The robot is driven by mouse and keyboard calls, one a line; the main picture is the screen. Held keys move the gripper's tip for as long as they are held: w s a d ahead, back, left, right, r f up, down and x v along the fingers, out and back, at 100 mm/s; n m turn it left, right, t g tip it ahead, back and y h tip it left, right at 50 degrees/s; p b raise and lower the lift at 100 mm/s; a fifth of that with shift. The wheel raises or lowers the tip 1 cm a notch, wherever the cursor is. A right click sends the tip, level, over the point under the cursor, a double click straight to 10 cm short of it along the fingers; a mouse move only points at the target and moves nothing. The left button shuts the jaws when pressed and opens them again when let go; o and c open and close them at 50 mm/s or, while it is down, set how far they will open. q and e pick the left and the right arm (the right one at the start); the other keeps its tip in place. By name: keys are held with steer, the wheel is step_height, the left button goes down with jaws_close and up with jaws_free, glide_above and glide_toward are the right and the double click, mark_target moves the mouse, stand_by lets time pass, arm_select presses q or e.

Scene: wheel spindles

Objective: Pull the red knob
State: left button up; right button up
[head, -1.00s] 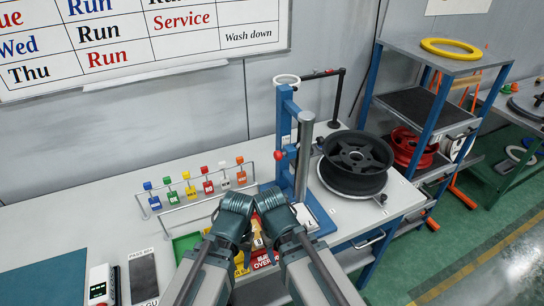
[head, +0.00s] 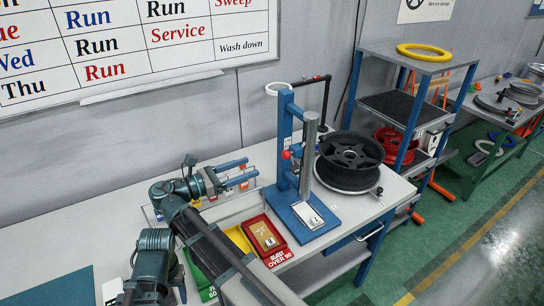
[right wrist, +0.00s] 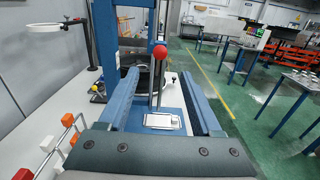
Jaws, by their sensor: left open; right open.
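A black wheel (head: 350,155) lies on a turntable right of the stand. A red tray (head: 275,255) marked OVER 90 is below the right gripper, beside a yellow tray (head: 238,238). Coloured tags on a rail are partly hidden by my right arm. A blue shelf (head: 410,55) stands at right.

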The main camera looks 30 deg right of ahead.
mark_target(283, 155)
steer(key=d, duration=0.9)
steer(key=w+d, duration=0.1)
steer(key=d, duration=0.4)
jaws_close()
stand_by(1.2)
